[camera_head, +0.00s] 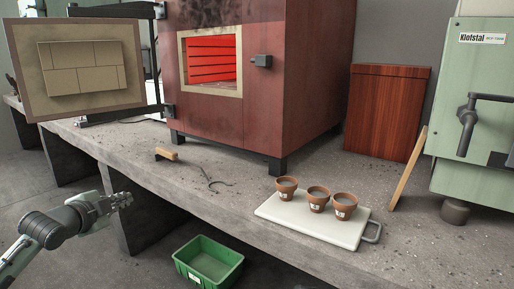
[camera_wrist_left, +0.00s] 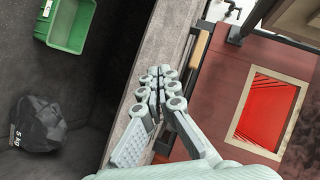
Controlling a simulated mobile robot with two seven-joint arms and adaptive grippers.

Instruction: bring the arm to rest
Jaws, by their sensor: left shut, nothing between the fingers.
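My left arm comes in from the left in the head view. Its gripper (camera_head: 122,200) is in front of the bench edge, left of the green crate and apart from the things on the bench. In the left wrist view the gripper (camera_wrist_left: 160,78) shows with its fingers together and nothing between them, with the bench edge behind it. My right gripper is in neither view.
A concrete bench (camera_head: 225,185) carries a red kiln (camera_head: 305,90) with its door (camera_head: 28,60) open and a glowing inside. Three small pots (camera_head: 318,200) stand on a white board (camera_head: 290,215). A green crate (camera_head: 205,270) sits below. A dark bag (camera_wrist_left: 38,125) lies on the floor.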

